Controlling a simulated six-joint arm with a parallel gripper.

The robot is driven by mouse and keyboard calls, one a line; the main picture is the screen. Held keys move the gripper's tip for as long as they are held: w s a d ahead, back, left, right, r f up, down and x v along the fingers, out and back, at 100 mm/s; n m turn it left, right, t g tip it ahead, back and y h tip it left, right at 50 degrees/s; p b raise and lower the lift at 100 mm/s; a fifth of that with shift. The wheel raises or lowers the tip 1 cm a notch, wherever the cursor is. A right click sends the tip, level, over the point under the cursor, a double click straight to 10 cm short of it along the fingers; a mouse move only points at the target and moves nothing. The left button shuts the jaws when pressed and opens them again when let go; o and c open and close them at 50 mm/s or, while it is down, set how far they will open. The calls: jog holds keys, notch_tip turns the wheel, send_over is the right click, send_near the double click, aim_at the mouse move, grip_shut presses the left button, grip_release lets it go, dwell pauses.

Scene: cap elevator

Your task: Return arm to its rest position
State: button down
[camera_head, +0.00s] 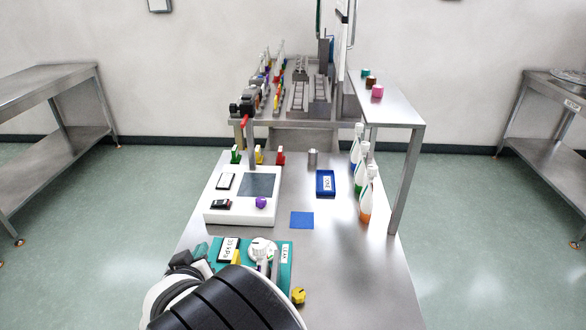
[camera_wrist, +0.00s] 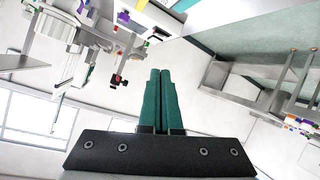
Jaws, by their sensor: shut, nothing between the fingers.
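My gripper (camera_wrist: 160,85) shows in the wrist view with its two green fingers side by side, shut and empty. The wrist view is steeply tilted, with wall, windows and benches behind the fingers. In the head view my dark, ribbed arm (camera_head: 225,305) fills the bottom of the picture, over the near end of the steel table (camera_head: 340,270). The fingers cannot be made out clearly in the head view. The gripper touches nothing that I can see in the wrist view.
A teal device (camera_head: 285,252) with a white knob lies beside my arm. Beyond it are a white box (camera_head: 240,214), a blue square (camera_head: 302,220), a blue tray (camera_head: 326,183) and several bottles (camera_head: 367,195) at the right edge. A raised shelf (camera_head: 395,108) holds small coloured caps.

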jog(key=s+d+r+m+g+y, duration=0.1)
jog(key=d+r+m+g+y, duration=0.2)
jog(key=d+r, duration=0.8)
jog(key=s+d+r+m, duration=0.3)
jog(key=s+d, duration=0.4)
jog(key=d, duration=0.1)
jog(key=s+d+f+m+g+h, duration=0.3)
jog(key=s+d+m, duration=0.2)
jog(key=s+d, duration=0.6)
jog(key=s+a+f+g, duration=0.1)
jog(key=s+f+g, duration=0.6)
jog(key=s, duration=0.3)
jog(key=shift+s+a+f+m, duration=0.2)
jog(key=shift+s+f+m, duration=0.2)
jog(key=shift+f, duration=0.05)
